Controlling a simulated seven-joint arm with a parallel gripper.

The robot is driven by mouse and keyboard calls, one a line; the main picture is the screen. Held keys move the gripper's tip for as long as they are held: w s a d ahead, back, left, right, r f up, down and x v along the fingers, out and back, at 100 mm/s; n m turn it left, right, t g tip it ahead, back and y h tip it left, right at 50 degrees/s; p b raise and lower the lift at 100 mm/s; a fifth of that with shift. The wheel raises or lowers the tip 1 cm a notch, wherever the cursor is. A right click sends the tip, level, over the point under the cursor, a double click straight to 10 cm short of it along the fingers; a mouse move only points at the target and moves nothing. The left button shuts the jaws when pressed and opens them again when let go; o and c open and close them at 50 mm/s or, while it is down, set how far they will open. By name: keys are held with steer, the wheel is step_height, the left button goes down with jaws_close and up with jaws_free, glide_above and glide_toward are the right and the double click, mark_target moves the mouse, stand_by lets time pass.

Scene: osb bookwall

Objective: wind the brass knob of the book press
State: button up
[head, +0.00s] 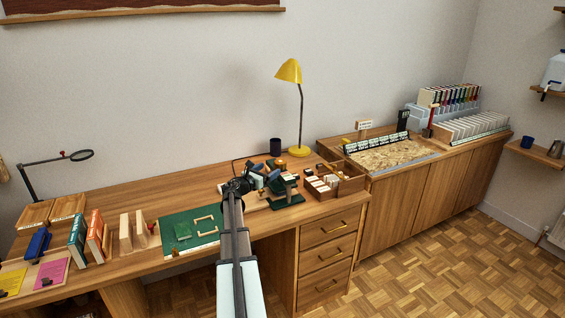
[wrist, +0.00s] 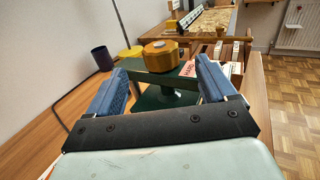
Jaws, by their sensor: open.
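The brass knob (wrist: 162,55) is a faceted, golden disc on top of the green book press (wrist: 150,73). In the wrist view it stands ahead of my gripper (wrist: 160,68), between the lines of the two blue fingers. The fingers are apart, with nothing held between them. A gap seems to lie between the fingertips and the knob, but I cannot tell how large. In the head view my gripper (head: 266,178) is at the left side of the press (head: 287,199), which it partly hides. The knob (head: 280,164) shows just behind the fingers.
A wooden box of cards (head: 349,186) stands right of the press. A dark cup (head: 275,147) and a yellow lamp (head: 299,150) stand behind. A green mat (head: 180,243) with small parts lies left of my arm. Books (head: 77,238) stand farther left.

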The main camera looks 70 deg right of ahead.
mark_target(284, 161)
steer(key=x, duration=1.1)
steer(key=shift+c, duration=0.4)
steer(key=c, duration=0.9)
steer(key=shift+m+g+y, duration=0.3)
steer(key=shift+m+g, duration=0.1)
steer(key=shift+g, duration=0.2)
steer(key=shift+m+g+y, duration=0.6)
steer(key=shift+m+g, duration=0.4)
steer(key=shift+g, duration=0.2)
steer(key=m+g+y, duration=0.2)
steer(key=g, duration=0.1)
steer(key=shift+s+m+g+y, duration=0.15)
steer(key=shift+m+g+y, duration=0.15)
steer(key=m+g+y, duration=0.3)
steer(key=y, duration=0.1)
steer(key=shift+s+a, duration=0.2)
steer(key=shift+a, duration=0.1)
steer(key=shift+s+a+m+g+y, duration=0.1)
steer(key=shift+m+g+y, duration=0.2)
steer(key=shift+m+y, duration=0.35)
steer(key=shift+s+a+m+g+y, duration=0.15)
steer(key=shift+m+g+y, duration=0.25)
steer(key=shift+y, duration=0.45)
